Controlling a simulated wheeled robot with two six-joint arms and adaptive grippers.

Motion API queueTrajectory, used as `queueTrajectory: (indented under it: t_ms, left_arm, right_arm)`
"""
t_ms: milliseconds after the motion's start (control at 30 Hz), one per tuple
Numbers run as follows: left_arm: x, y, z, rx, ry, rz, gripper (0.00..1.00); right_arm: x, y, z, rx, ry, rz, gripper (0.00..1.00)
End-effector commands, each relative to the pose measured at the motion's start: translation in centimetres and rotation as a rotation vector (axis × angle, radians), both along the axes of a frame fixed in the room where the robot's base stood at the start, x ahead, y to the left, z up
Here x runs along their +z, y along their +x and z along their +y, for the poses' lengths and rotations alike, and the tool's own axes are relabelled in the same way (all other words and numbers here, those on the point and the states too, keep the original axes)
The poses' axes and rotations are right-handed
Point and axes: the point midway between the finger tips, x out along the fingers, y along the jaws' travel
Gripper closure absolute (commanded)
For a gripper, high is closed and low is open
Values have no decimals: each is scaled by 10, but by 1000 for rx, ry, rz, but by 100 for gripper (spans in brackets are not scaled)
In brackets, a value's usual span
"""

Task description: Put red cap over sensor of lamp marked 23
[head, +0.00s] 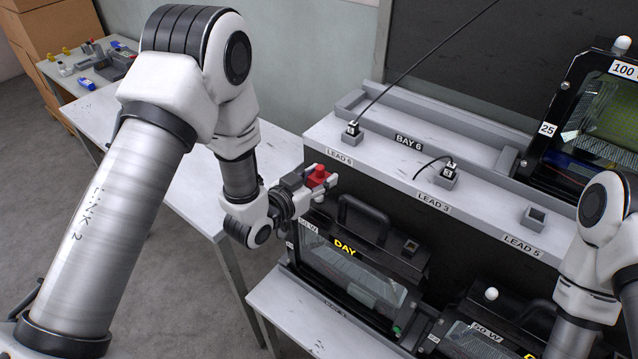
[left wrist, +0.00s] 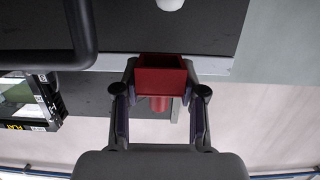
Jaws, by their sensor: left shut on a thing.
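My left gripper (head: 322,184) is shut on the red cap (head: 319,174) and holds it in the air, in front of the shelf edge by LEAD 6. In the left wrist view the red cap (left wrist: 160,76) sits between the two fingers (left wrist: 160,98), its square box end away from the palm. I cannot read the number 23 on any lamp. My right arm shows at the right edge; its gripper is out of view.
A second 60 W lamp (head: 480,335) with a white dome (head: 491,294) stands lower right. A lamp marked 25 (head: 590,125) stands upper right. The shelf (head: 385,165) carries lead plugs and an empty LEAD 5 socket (head: 535,216). The left table (head: 150,150) is mostly clear.

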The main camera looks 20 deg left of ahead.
Motion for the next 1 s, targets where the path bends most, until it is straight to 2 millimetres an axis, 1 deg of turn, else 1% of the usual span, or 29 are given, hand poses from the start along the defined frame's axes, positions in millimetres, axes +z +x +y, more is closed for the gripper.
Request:
queueTrajectory:
  t_ms: [33,100,200,267,467,867,967,1000]
  left_arm:
    - [2,7,4,3,-1,-3,93]
    - [-14,6,3,1,0,5,93]
    - [-31,6,3,1,-1,3,93]
    - [-35,6,3,1,0,1,93]
    - [-36,6,3,1,0,-1,93]
    - [-49,6,3,1,-1,-1,93]
    - [-48,6,3,1,-1,-1,93]
    - [-48,6,3,1,-1,-1,49]
  right_arm:
    - [4,0,0,0,0,0,60]
    - [8,0,0,0,0,0,60]
    - [13,0,0,0,0,0,60]
    - [13,0,0,0,0,0,60]
    - [11,0,0,0,0,0,60]
    - [0,0,0,0,0,0,60]
    - [1,0,0,0,0,0,60]
    - [1,0,0,0,0,0,60]
